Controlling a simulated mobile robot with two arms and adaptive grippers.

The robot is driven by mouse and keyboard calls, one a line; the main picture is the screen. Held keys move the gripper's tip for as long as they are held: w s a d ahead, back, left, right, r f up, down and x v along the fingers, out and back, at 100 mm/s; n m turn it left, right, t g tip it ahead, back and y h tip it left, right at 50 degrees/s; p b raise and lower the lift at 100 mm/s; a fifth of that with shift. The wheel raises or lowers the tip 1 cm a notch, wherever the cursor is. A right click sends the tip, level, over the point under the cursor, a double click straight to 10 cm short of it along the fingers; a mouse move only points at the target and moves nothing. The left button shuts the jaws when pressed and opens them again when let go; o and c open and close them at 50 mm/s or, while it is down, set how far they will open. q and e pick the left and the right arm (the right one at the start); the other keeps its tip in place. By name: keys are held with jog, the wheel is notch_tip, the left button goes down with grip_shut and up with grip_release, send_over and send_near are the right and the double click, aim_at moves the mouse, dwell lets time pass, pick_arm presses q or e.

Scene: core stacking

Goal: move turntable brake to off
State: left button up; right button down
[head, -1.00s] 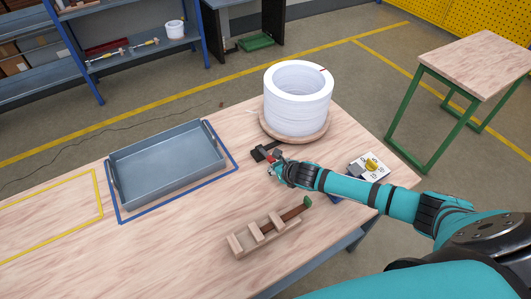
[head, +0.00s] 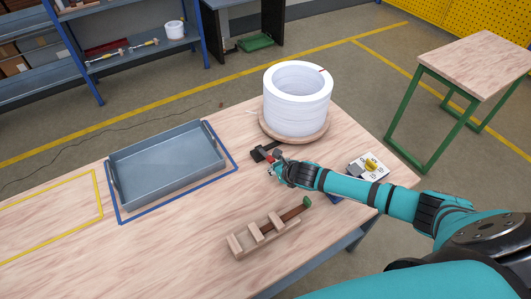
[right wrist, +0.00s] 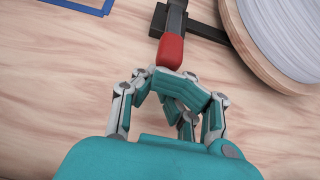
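The turntable (head: 322,137) is a round wooden disc bearing a large white coil (head: 298,112); their edges show at the upper right of the right wrist view. The turntable brake is a dark lever with a red end (right wrist: 171,52) and a black base (head: 257,155), beside the disc. My right gripper (head: 275,167) is at the near end of the lever. In the right wrist view its fingers (right wrist: 172,82) are curled together just below the red end, at or very near it. The exact contact is hidden. My left gripper is not in view.
A grey tray (head: 113,180) lies in a blue outline on the left. A wooden fixture (head: 238,248) with a green-ended brown rod stands in front. A panel with a yellow knob (head: 371,165) is right of my right gripper, partly behind my arm. Bare tabletop lies between tray and fixture.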

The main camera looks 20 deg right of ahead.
aim_at(267, 156)
jog(key=shift+w+a+r+p, duration=0.25)
jog(key=shift+w+r+p, duration=0.5)
jog(key=shift+w+r, duration=0.4)
jog(key=shift+w+a+r+p, duration=0.2)
jog(key=shift+w+r+p, duration=0.65)
jog(key=shift+r, duration=0.45)
jog(key=shift+w+a+r, duration=0.1)
jog(key=shift+w+r, duration=0.2)
jog(key=shift+w, duration=0.2)
jog(key=shift+d, duration=0.2)
jog(key=shift+r, duration=0.1)
jog(key=shift+w+r, duration=0.3)
jog(key=shift+w, duration=0.1)
jog(key=shift+r, duration=0.1)
